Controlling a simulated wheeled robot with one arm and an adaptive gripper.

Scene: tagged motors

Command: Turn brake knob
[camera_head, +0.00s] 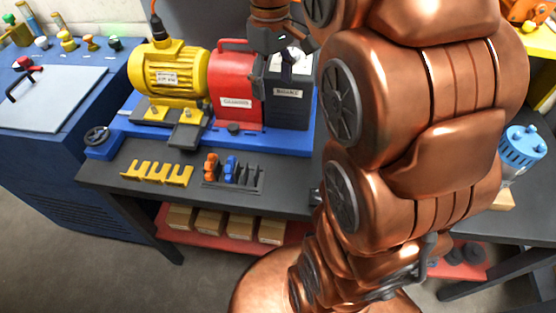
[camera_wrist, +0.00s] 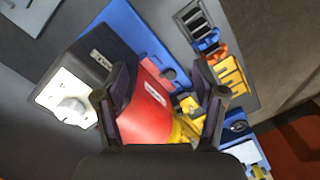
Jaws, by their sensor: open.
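The dark box (camera_head: 284,105) stands at the right end of the motor row on a blue base. Its white top face (camera_head: 303,62) is partly covered by my gripper (camera_head: 286,48). In the wrist view the white face (camera_wrist: 58,92) carries a pale round knob (camera_wrist: 73,108), left of my fingers. My gripper (camera_wrist: 163,80) is open and empty there, with the red housing (camera_wrist: 146,108) seen between its fingers. In the head view the gripper is above the box's far side; I cannot tell its exact height or any contact.
The red housing (camera_head: 235,90) and yellow motor (camera_head: 168,75) adjoin the box on the left. A yellow rack (camera_head: 157,173) and a dark holder (camera_head: 240,180) with orange and blue pieces lie in front. A black handwheel (camera_head: 97,136) is at the base's left end.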

